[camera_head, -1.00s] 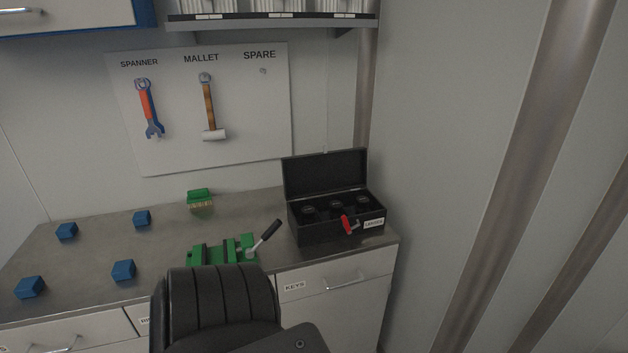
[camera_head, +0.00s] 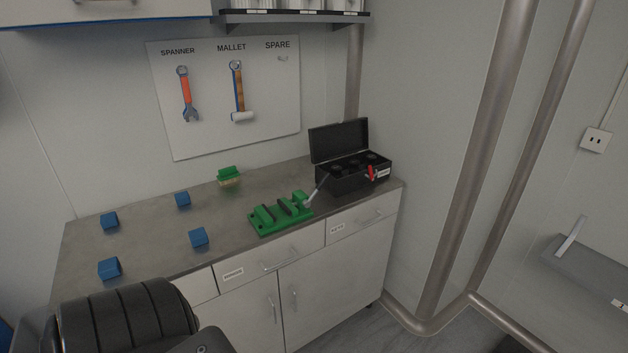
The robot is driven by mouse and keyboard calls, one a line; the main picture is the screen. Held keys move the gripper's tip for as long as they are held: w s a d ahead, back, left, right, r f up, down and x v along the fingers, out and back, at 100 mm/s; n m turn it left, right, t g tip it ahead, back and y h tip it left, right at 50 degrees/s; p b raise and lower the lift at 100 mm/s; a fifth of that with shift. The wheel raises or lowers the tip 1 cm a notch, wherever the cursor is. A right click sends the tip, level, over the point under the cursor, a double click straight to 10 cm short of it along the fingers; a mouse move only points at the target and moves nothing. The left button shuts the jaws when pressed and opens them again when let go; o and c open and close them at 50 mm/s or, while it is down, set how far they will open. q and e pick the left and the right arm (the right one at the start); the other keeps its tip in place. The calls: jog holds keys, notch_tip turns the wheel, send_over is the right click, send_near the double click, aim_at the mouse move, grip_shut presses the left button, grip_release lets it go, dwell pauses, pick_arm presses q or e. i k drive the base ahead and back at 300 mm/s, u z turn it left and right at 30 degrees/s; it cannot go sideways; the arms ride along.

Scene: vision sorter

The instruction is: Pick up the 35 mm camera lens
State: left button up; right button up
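An open black lens case (camera_head: 340,179) stands at the right end of the workbench, its lid raised at the back. Several dark round lenses (camera_head: 354,161) sit inside in a row. They are too small to tell which is the 35 mm one. A red latch or clip (camera_head: 371,173) and a white label (camera_head: 383,173) are on the case front. Neither of my grippers is in view.
A green vise (camera_head: 281,214) stands left of the case. Several blue blocks (camera_head: 198,237) and a green brush (camera_head: 229,176) lie on the bench (camera_head: 160,236). A spanner (camera_head: 187,95) and a mallet (camera_head: 237,92) hang on the board. Floor (camera_head: 350,325) shows at the right.

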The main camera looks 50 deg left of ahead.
aim_at(336, 170)
jog(key=u, duration=0.85)
